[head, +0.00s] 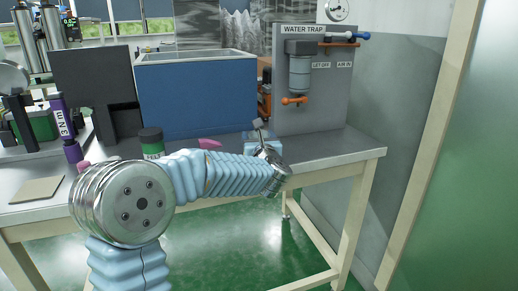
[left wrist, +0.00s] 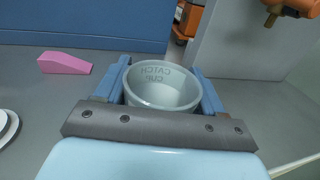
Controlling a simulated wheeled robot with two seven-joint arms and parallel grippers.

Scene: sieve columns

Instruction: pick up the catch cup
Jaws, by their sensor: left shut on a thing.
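The catch cup (left wrist: 162,88) is a pale grey-green cup with "CATCH CUP" lettering showing inside its wall. In the left wrist view it sits between the two blue fingers of my left gripper (left wrist: 162,82), which is shut on it. I cannot tell whether its base touches the bench. In the head view my left arm reaches over the bench (head: 325,150) below the water trap panel, and the left gripper (head: 258,132) is small and mostly hidden by the wrist. The cup is not clear there. My right gripper is not in view.
A grey panel labelled "WATER TRAP" (head: 340,85) holds a filter bowl (head: 299,75) and an orange lever (head: 294,100). A large blue box (head: 195,100) stands behind. A pink wedge (left wrist: 64,63) lies left of the cup. The bench's right end is clear.

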